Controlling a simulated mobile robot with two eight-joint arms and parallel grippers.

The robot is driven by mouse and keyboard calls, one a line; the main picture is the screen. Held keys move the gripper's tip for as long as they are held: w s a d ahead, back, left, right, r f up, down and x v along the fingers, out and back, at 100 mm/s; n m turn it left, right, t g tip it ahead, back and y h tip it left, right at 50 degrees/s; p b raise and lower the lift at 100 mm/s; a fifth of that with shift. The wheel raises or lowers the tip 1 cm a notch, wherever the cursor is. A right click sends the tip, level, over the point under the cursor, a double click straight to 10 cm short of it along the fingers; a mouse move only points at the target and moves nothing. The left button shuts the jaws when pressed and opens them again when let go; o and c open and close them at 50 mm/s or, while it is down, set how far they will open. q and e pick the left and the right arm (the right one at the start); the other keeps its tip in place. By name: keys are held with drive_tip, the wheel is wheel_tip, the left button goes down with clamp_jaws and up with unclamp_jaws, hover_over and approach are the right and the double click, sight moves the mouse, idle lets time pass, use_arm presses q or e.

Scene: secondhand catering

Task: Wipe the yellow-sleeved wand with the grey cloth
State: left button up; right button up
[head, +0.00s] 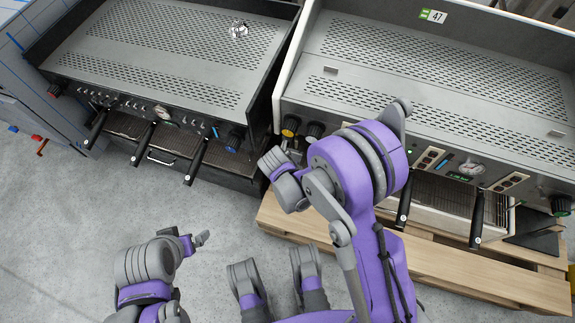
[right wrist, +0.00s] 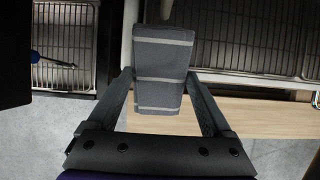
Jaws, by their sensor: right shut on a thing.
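The grey cloth (right wrist: 163,62), with pale stripes, shows upright in the right wrist view. My right gripper (right wrist: 160,78) is shut on it, with one finger at each side. In the head view my right arm covers most of the cloth and gripper, at the front left corner of the right machine (head: 440,75). I cannot make out the yellow-sleeved wand; the cloth or my arm may hide it.
A second coffee machine (head: 160,55) stands at the left, with several black handles sticking out in front. A wooden pallet (head: 470,275) lies under the right machine, whose handles (head: 404,205) also stick out. The concrete floor (head: 75,215) at the left front is clear.

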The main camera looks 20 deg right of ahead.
drive_tip(key=shift+w+d, duration=0.4)
drive_tip(key=shift+w, duration=0.2)
drive_tip(key=shift+w+d+b, duration=0.1)
drive_tip(key=shift+b, duration=0.2)
drive_tip(key=shift+s+d, duration=0.3)
drive_tip(key=shift+d, duration=0.3)
drive_tip(key=shift+w+a, duration=0.15)
drive_tip(key=shift+w+a+r, duration=0.1)
drive_tip(key=shift+w+a, duration=0.15)
drive_tip(key=shift+a, duration=0.05)
drive_tip(key=shift+w+a, duration=0.45)
drive_tip(key=shift+a, duration=0.25)
